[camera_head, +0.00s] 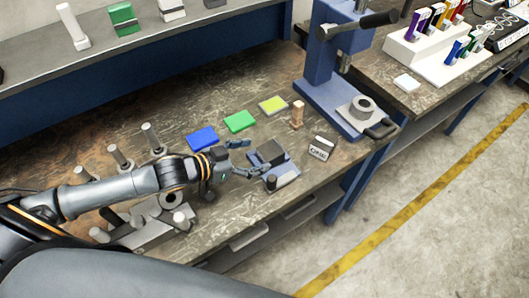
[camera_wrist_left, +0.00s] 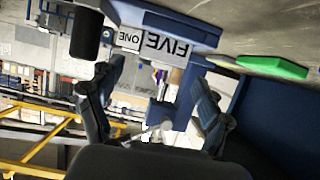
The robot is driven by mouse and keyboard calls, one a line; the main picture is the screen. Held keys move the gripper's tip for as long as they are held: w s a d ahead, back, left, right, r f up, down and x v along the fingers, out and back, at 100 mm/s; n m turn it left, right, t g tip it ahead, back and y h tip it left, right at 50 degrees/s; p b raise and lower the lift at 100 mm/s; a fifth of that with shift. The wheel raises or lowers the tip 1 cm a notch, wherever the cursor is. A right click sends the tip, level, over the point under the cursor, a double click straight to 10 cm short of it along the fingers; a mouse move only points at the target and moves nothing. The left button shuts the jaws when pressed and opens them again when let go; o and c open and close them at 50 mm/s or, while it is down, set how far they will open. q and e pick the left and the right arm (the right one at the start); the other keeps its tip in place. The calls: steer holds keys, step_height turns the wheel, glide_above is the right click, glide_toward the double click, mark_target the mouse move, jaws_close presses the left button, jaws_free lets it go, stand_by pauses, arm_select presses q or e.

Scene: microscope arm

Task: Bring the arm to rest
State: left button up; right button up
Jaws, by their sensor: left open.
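My left arm (camera_head: 130,185) reaches in from the left over the workbench in the head view. Its gripper (camera_head: 248,158) is open, with nothing seen between the fingers. The fingers point right, beside a small blue-grey device (camera_head: 287,178) with a dark block on top and a black knob (camera_head: 270,182). I cannot tell whether they touch it. In the left wrist view the open fingers (camera_wrist_left: 158,80) frame a blue part, with "FIVE" and "ONE" plates (camera_wrist_left: 168,46) behind. My right gripper is not in view.
Blue (camera_head: 202,138), green (camera_head: 239,122) and yellow (camera_head: 272,105) pads lie behind the gripper. A wooden piece (camera_head: 297,116) and a lettered block (camera_head: 321,148) stand to the right. A blue press (camera_head: 325,70) stands at the back right. A grey pegged fixture (camera_head: 150,232) is below my arm.

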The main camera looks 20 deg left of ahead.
arm_select(q)
steer(key=shift+v, duration=0.85)
